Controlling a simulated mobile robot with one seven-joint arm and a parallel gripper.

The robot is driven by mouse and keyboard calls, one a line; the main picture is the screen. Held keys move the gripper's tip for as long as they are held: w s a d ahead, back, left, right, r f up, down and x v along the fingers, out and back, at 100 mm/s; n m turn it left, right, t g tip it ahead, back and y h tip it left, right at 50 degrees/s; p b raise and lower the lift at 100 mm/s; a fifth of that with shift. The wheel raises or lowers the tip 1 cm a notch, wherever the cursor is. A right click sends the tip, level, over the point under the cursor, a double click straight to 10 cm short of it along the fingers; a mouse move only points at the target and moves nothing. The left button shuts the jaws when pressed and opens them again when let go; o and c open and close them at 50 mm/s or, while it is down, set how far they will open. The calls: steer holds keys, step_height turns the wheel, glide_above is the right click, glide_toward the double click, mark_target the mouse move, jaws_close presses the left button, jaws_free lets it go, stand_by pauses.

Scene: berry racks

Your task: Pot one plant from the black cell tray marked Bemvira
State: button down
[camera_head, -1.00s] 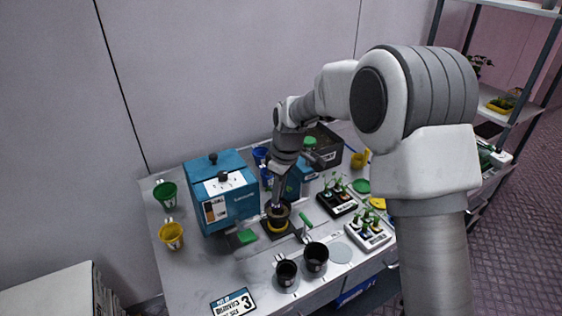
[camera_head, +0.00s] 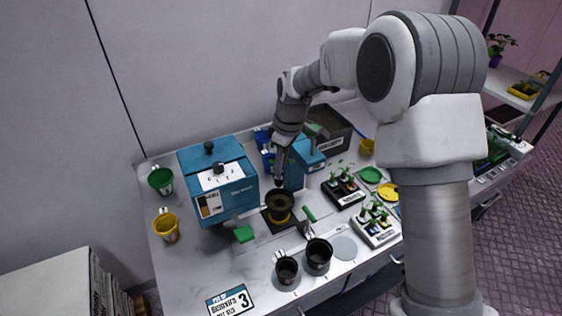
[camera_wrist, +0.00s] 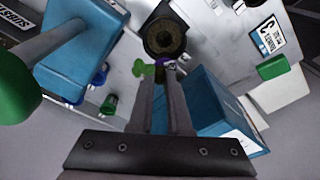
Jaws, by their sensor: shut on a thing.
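My gripper (camera_head: 278,182) is above and behind a black pot (camera_head: 280,206) filled with brown soil. In the wrist view my gripper (camera_wrist: 168,72) is shut on a small purple thing (camera_wrist: 169,66); green and grey bits show beside its tips, and I cannot tell what it is. The pot (camera_wrist: 166,38) lies beyond the tips, apart from them, with a dark centre in its soil. A black cell tray (camera_head: 343,201) with green seedlings stands to the right, its label too small to read. A white cell tray (camera_head: 372,241) with seedlings is nearer.
A blue box (camera_head: 218,182) stands left of the pot, another blue unit (camera_head: 308,154) behind right. Two empty black pots (camera_head: 318,256) stand in front. A sign (camera_head: 231,301) with a 3 lies at the front edge. Green (camera_head: 161,180) and yellow cups (camera_head: 166,226) are at left.

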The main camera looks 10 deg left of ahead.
mark_target(281, 177)
steer(key=shift+f+b, duration=2.8)
steer(key=shift+f, duration=1.65)
steer(key=c, duration=1.2)
jaws_free()
steer(key=shift+o, duration=0.2)
steer(key=shift+r, duration=0.15)
steer(key=shift+r+p, duration=1.25)
steer(key=shift+r, duration=0.65)
